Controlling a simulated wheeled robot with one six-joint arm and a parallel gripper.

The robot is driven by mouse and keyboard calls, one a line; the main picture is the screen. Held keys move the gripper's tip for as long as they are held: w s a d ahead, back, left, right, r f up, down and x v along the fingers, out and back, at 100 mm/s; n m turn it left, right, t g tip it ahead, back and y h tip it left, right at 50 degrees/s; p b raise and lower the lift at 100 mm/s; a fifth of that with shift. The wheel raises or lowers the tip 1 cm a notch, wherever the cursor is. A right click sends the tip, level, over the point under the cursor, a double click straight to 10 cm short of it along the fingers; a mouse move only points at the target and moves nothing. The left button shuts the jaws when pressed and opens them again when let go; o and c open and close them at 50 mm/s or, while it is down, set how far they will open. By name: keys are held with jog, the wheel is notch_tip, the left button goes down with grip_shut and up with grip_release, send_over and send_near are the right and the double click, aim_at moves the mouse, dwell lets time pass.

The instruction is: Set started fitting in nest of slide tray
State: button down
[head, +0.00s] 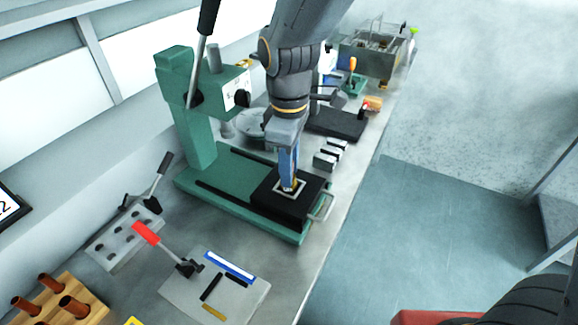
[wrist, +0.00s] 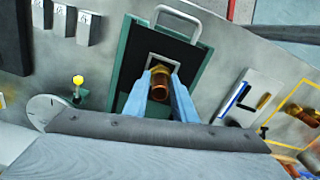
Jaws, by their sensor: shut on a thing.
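My gripper (head: 289,182) points down over the slide tray, with its two blue fingers shut on a brass fitting (wrist: 160,83). The black slide tray (head: 268,203) sits on the front end of the green press base and has a metal handle at its outer edge. A pale square frame marks the nest (head: 278,191) in the tray. The fitting is at the nest, inside or just above its frame in the wrist view; I cannot tell whether it touches the bottom. The fingers hide part of the fitting.
The green press (head: 190,125) with its long lever stands behind the tray. A red-handled toggle clamp fixture (head: 205,290) is on the near bench. Small grey blocks (head: 325,160) lie right of the tray. A wooden rack (head: 60,300) is at the lower left.

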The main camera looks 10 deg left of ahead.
jog(key=shift+f, duration=0.3)
jog(key=c, duration=1.5)
grip_release()
jog(key=shift+o, duration=0.2)
notch_tip(320, 180, up, 12)
jog(key=b, duration=0.2)
jog(key=shift+r+b, duration=0.15)
jog(key=shift+b, duration=0.2)
jog(key=d+f+m, duration=0.5)
jog(key=d, duration=0.3)
jog(key=s+d+f+m+t, duration=0.1)
jog(key=d+f+m, duration=0.4)
jog(key=d, duration=0.3)
jog(key=s+d+f+m, duration=0.1)
jog(key=d+f+m, duration=0.4)
jog(key=d, duration=0.3)
jog(key=shift+s+d+f+m, duration=0.15)
jog(key=shift+s+m, duration=0.1)
jog(key=shift+m, duration=0.15)
